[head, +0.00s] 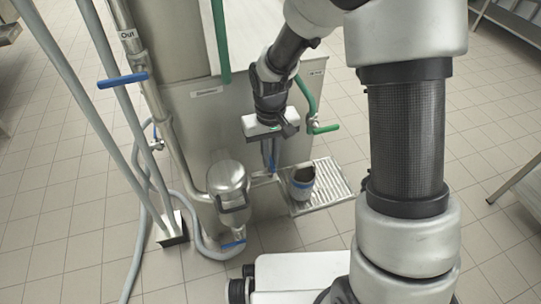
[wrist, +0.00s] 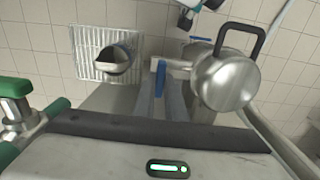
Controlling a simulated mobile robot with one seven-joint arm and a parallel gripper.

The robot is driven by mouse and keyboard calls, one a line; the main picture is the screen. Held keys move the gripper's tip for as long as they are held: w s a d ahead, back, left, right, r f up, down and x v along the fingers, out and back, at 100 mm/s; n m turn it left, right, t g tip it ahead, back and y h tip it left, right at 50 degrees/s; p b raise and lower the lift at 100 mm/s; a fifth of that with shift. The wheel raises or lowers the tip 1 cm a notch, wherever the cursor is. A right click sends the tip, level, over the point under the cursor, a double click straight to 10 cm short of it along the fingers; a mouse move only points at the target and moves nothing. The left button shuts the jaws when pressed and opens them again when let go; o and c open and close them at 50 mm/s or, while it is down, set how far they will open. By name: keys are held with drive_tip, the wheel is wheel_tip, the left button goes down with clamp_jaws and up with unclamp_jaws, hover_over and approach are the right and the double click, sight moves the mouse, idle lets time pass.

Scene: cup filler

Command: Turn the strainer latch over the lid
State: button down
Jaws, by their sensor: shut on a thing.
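The strainer (head: 228,182) is a round steel pot with a domed lid, left of my gripper in the head view. In the wrist view the strainer (wrist: 226,88) is at the right. Its latch, a black loop (wrist: 239,30), sticks out past the lid's edge; in the head view the latch (head: 234,207) is on the lid's near side. My gripper (head: 270,163) points down to the right of the strainer, apart from it and the latch. In the wrist view its fingers (wrist: 161,98) are shut on a blue valve handle (wrist: 161,75) on the outlet pipe. The finger contact is partly hidden.
A green-handled valve (head: 325,129) is on the tank's right side. Steel pipes with a blue lever (head: 122,80) and a grey hose (head: 140,247) are at the left.

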sight(271, 161)
drive_tip(key=c, duration=1.8)
unclamp_jaws()
drive_tip(key=shift+r, duration=0.15)
wheel_tip(271, 161, up, 17)
drive_tip(key=p, duration=0.4)
drive_tip(key=shift+p, duration=0.3)
drive_tip(key=shift+r, duration=0.1)
